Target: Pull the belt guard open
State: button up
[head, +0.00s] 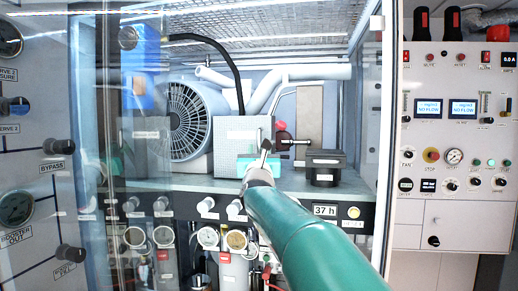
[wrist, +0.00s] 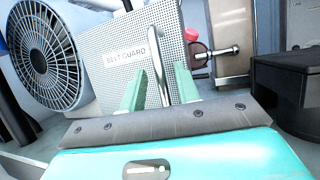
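My gripper (head: 264,148) is in front of the guard's lower right. In the wrist view its two green fingers (wrist: 162,82) stand on either side of the bar, with visible gaps. The gripper looks open around the handle, not closed on it. The foot of the bar is partly hidden by my gripper's body. The guard appears shut.
A red knob and metal latch rod (wrist: 216,52) stick out just right of the guard. A black block (head: 324,167) sits on the shelf further right. The fan (head: 187,120) is at left. A glass door (head: 100,150) and cabinet post (head: 388,120) flank the opening.

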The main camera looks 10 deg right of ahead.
jog(key=shift+x, duration=1.05)
jog(key=shift+s+r, duration=0.15)
grip_shut()
jog(key=shift+a, duration=0.1)
